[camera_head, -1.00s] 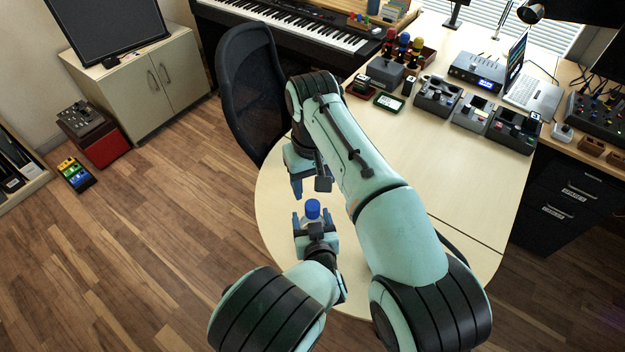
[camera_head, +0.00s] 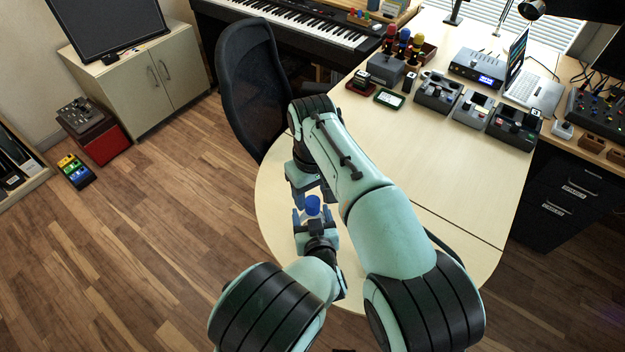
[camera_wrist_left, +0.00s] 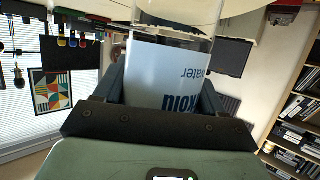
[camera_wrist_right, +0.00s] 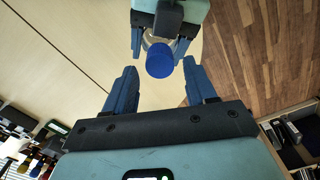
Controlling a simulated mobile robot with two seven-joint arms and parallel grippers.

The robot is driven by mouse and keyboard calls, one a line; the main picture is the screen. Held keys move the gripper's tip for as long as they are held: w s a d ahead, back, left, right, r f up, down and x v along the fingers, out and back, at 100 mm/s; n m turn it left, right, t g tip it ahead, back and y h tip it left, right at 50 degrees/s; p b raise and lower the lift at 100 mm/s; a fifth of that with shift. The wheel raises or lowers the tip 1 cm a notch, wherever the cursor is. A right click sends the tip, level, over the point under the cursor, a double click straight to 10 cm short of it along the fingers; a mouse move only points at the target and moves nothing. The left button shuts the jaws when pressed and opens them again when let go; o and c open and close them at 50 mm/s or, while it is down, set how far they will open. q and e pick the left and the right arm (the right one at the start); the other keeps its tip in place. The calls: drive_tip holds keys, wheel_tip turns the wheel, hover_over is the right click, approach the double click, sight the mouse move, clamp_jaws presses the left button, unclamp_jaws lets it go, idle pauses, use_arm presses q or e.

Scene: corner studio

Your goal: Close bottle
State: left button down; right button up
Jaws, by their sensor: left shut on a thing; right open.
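A bottle stands in my left gripper (camera_head: 313,226), over the near rounded end of the pale desk. Its blue cap (camera_head: 312,203) shows on top in the head view. The left wrist view shows the bottle's label (camera_wrist_left: 168,78) between the left fingers, which are shut on it. My right gripper (camera_wrist_right: 157,92) is open and empty. In the right wrist view the blue cap (camera_wrist_right: 159,61) lies ahead of the right fingertips, between their lines and apart from them. In the head view the right gripper is just beyond the cap, partly hidden by its arm.
The pale desk (camera_head: 470,190) is clear to the right of my right arm. Several devices, a laptop (camera_head: 535,90) and small control boxes (camera_head: 437,92) stand at its far side. A black office chair (camera_head: 250,90) stands close against the desk's left edge.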

sight(313, 201)
drive_tip(key=shift+f, duration=1.55)
clamp_jaws()
drive_tip(key=m, duration=1.1)
drive_tip(key=shift+m, duration=0.3)
drive_tip(key=shift+o, duration=0.3)
unclamp_jaws()
drive_tip(key=shift+r, duration=0.1)
